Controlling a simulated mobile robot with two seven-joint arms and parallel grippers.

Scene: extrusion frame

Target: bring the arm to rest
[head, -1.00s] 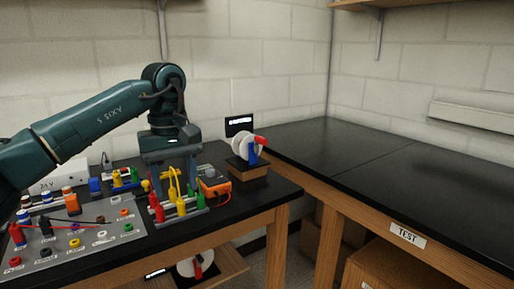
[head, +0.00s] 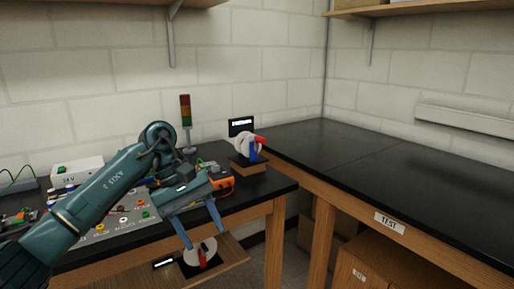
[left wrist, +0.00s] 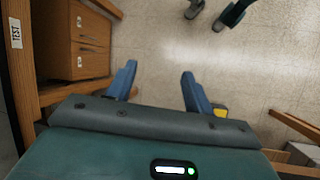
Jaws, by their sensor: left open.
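My left arm (head: 95,205) comes in from the left, over the panel bench. My left gripper (head: 202,232) is open, its two blue fingers pointing down past the bench's front edge. In the left wrist view the left gripper (left wrist: 157,78) has bare floor between its spread fingers and holds nothing. The arm covers part of the bench and its contents. My right gripper is not recognisable in these views.
The grey socket panel (head: 118,228) lies under the arm. An orange meter (head: 222,184), a signal tower (head: 186,120) and a spool on a stand (head: 246,148) are nearby. A lower shelf (head: 228,258) holds another spool. The right-hand bench (head: 400,170) is clear.

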